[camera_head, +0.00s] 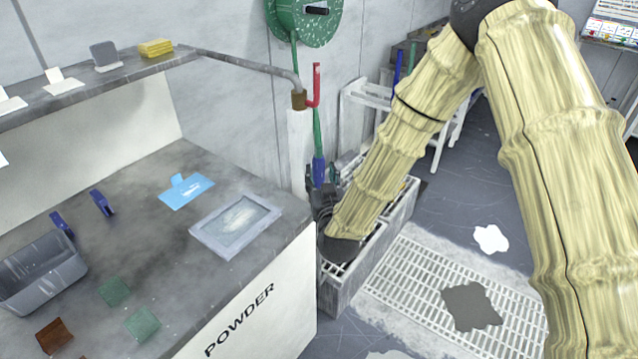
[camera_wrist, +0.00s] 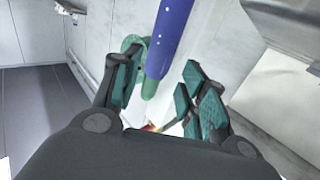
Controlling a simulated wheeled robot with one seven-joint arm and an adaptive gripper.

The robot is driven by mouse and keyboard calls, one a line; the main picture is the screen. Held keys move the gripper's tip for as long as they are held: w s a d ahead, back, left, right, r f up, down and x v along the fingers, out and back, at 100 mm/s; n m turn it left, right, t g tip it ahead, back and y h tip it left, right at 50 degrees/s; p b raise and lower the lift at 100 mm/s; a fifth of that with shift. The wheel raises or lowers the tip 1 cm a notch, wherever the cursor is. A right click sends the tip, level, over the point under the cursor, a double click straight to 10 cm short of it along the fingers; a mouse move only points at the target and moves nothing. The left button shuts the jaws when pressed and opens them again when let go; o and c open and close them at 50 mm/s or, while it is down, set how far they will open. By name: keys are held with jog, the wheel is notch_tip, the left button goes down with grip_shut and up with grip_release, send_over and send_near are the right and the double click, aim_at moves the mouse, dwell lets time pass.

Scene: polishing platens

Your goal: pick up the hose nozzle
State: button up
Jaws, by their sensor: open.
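The hose nozzle (camera_head: 318,172) is a blue piece on the end of a green hose, hanging beside a white post past the bench's right end. In the wrist view the blue nozzle (camera_wrist: 170,38) runs down from the top edge to a green section. My gripper (camera_wrist: 160,85) is open, with its green-padded fingers to the left and right of the nozzle. Contact with either finger cannot be told. In the head view my gripper (camera_head: 321,188) is small and dark at the nozzle, partly hidden by my arm.
The grey bench (camera_head: 130,235) holds a grey bin (camera_head: 40,270), a tray (camera_head: 236,225) and small pads. A red handle (camera_head: 315,86) and pipe stand above the nozzle. A grey trough (camera_head: 345,290) lies below my arm. A floor grate (camera_head: 430,275) and open floor are at right.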

aim_at(320, 167)
jog(key=shift+w+a+f+p, duration=0.15)
jog(key=shift+w+p, duration=0.15)
jog(key=shift+w, duration=0.9)
jog(key=shift+w+a+f+p, duration=0.1)
jog(key=shift+w+p, duration=0.2)
jog(key=shift+w, duration=0.85)
grip_shut()
